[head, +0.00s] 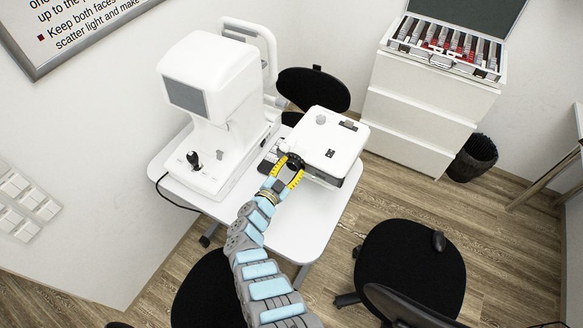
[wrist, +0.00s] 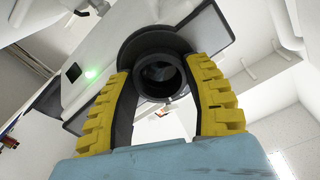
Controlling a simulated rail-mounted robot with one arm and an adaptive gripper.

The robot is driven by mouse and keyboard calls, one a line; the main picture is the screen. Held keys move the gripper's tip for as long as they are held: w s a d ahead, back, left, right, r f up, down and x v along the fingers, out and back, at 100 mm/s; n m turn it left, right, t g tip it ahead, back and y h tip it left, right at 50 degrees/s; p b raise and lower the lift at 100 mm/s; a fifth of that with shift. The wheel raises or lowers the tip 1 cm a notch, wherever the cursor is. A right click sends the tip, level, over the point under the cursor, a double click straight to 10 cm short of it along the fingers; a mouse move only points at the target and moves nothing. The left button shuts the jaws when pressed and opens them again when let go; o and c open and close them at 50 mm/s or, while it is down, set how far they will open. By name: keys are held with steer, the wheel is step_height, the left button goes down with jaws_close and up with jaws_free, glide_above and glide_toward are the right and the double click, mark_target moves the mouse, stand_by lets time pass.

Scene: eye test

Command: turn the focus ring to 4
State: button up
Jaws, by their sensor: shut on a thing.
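The projector (head: 333,135) is a white box on the white table, with its black round lens and focus ring (head: 295,160) on the side facing my arm. My gripper (head: 291,166) has yellow fingers, one on each side of the black ring. In the wrist view the ring (wrist: 146,62) sits between the left and right fingers, and the gripper is shut on it. The lens opening faces the wrist camera. A wide black collar (wrist: 140,42) surrounds the ring. No numbers or index mark can be read on the ring in either view.
A white eye-test instrument (head: 222,85) with a black joystick stands left of the projector on the table (head: 305,220). Black stools (head: 410,265) stand around it. A white cabinet (head: 415,115) with an open lens case stands behind right. A green light (wrist: 91,73) glows on the projector.

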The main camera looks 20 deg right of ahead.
steer(key=shift+f+m+b, duration=0.15)
steer(key=shift+m+b, duration=0.45)
steer(key=shift+m, duration=0.6)
steer(key=o, duration=1.2)
steer(key=v, duration=1.2)
